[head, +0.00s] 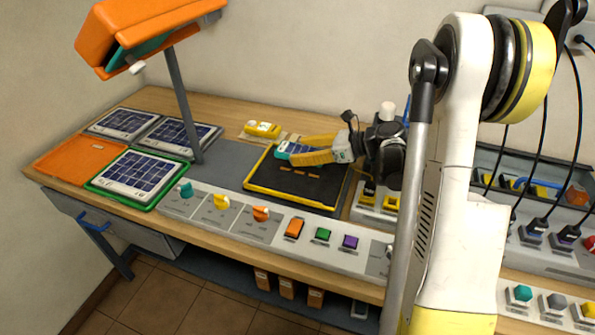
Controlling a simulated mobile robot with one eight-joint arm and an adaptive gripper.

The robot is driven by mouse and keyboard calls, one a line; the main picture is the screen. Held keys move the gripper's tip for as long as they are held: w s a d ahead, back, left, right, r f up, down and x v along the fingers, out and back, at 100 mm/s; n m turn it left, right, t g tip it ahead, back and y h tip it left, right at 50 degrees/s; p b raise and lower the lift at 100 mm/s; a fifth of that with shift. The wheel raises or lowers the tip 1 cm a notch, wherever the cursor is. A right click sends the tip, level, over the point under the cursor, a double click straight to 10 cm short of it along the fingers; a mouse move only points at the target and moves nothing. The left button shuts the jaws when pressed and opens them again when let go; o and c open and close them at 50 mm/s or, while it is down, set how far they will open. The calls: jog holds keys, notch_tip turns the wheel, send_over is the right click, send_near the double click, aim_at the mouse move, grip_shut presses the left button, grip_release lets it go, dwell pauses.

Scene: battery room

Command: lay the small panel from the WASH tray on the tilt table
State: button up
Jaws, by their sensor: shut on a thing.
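My gripper (288,153), with yellow fingers, reaches in from the right and is shut on a small blue piece (296,147), which looks like the small panel. The fingers hide part of it. It is over the back part of a black tray (262,188) with a yellow rim and small orange marks inside; the gap in height is hard to judge. No label reading WASH is legible, and I cannot tell for sure which thing is the tilt table.
Larger solar panels lie at the left, one in a green tray (95,186), beside an orange mat (75,158). An orange lamp (150,25) on a grey post overhangs them. A control strip with knobs (221,202) and buttons (323,234) runs along the front. A yellow item (262,130) lies behind.

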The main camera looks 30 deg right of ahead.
aim_at(300, 173)
notch_tip(300, 173, down, 6)
jog(key=shift+f+b, duration=0.1)
jog(key=shift+b, duration=0.9)
jog(key=shift+a, duration=0.1)
jog(key=shift+f, duration=0.15)
jog(key=o, duration=1.3)
jog(key=shift+c, duration=0.2)
